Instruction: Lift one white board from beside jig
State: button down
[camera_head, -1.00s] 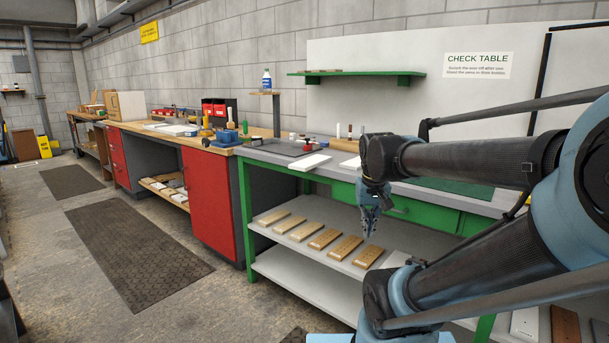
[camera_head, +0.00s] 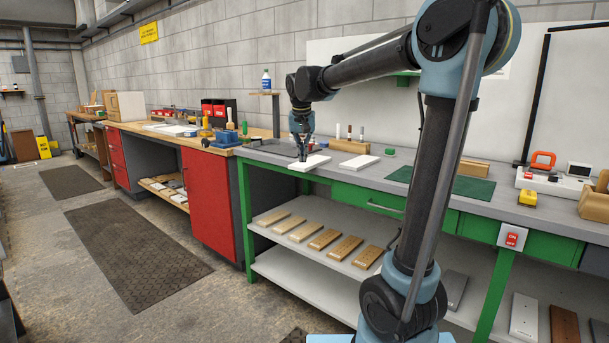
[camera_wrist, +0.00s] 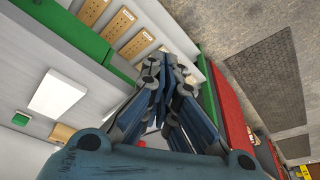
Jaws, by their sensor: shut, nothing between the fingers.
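A white board (camera_head: 318,162) lies near the front edge of the green-framed table's grey top. A second white board (camera_head: 359,163) lies flat to its right, and one white board (camera_wrist: 58,94) shows clearly in the wrist view. My gripper (camera_head: 302,157) is shut and empty, pointing down at the left part of the first board. I cannot tell whether the fingertips touch it. In the wrist view the fingers (camera_wrist: 167,72) hide part of the tabletop. A wooden block (camera_head: 350,146) stands behind the boards; I cannot tell whether it is the jig.
Several wooden boards (camera_head: 323,239) lie on the shelf below. A green mat (camera_head: 472,188) lies right of the boards. A bottle (camera_head: 266,80) stands on a raised shelf behind.

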aim_at(304, 170)
jog(key=w+f, duration=0.7)
jog(key=f, duration=0.2)
jog(key=shift+f, duration=0.25)
jog(key=shift+w, duration=0.15)
jog(key=shift+w+d, duration=0.1)
jog(key=shift+w, duration=0.8)
